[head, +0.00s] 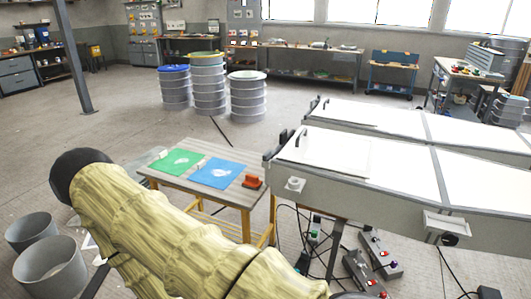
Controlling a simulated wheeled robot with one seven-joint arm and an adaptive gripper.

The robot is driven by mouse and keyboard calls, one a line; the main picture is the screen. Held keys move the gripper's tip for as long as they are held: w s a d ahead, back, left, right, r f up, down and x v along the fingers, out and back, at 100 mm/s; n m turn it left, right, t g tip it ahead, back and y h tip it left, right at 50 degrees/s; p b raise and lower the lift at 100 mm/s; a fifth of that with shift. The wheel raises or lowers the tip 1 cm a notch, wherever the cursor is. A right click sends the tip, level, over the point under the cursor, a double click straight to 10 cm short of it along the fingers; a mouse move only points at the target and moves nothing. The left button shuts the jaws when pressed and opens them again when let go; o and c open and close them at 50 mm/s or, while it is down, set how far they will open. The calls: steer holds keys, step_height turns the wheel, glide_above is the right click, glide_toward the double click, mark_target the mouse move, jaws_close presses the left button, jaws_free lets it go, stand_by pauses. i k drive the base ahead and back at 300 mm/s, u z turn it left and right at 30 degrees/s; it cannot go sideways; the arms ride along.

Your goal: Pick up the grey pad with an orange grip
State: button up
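A small block with an orange-red grip (252,181) sits at the right end of a low wooden table (207,180). Its underside is a thin dark strip, and the grey of the pad is too small to make out clearly. My arm, in a yellowish ribbed cover, crosses the lower left of the head view and ends in a black rounded part. No gripper fingers show, so my gripper is not in view and nothing can be told of what it holds.
A green sheet (168,161) and a blue sheet (218,173) lie on the low table. Long white-topped moulds (330,157) stand close on its right. Cables and switch boxes (368,268) lie on the floor below. Grey buckets (52,264) stand lower left; drums (208,88) stand behind.

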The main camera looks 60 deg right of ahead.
mark_target(251, 181)
steer(key=z, duration=0.7)
steer(key=i, duration=0.7)
steer(key=z, duration=0.85)
